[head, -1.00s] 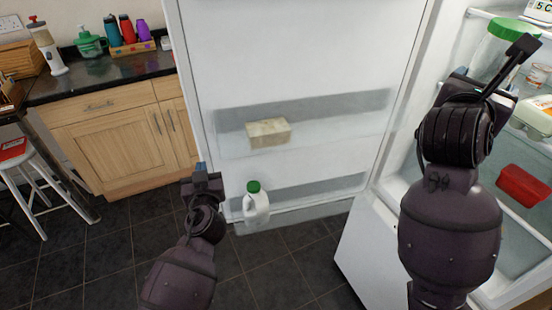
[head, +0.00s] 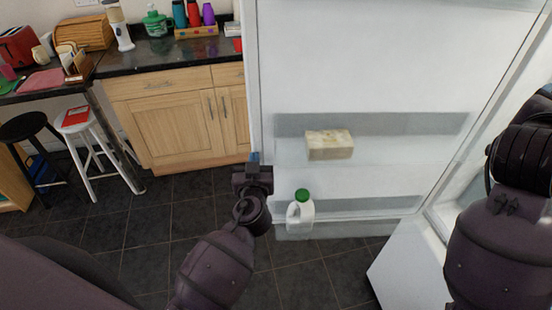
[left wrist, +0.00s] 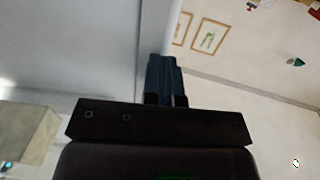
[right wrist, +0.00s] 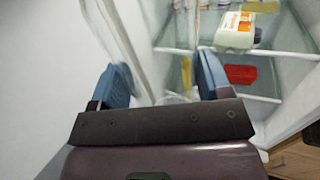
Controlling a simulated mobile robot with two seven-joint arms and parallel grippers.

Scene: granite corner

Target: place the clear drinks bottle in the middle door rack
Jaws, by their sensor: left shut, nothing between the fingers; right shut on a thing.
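The open fridge door fills the middle of the head view. Its middle rack (head: 400,150) holds a beige block (head: 330,145) toward the left, with free room to the right. My left gripper (head: 252,165) is shut and empty beside the door's left edge; its closed blue fingers show in the left wrist view (left wrist: 162,78). My right gripper (right wrist: 162,75) has its blue fingers apart, gripping the clear drinks bottle (right wrist: 160,62), which is see-through and hard to outline. In the head view only the right arm shows, at the right edge; its gripper and the bottle are hidden.
A milk jug (head: 300,210) with a green cap stands in the lower door rack. Fridge shelves with a red box (right wrist: 240,74) and an egg carton (right wrist: 236,32) show in the right wrist view. A counter (head: 165,52) and a white stool (head: 85,130) stand left.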

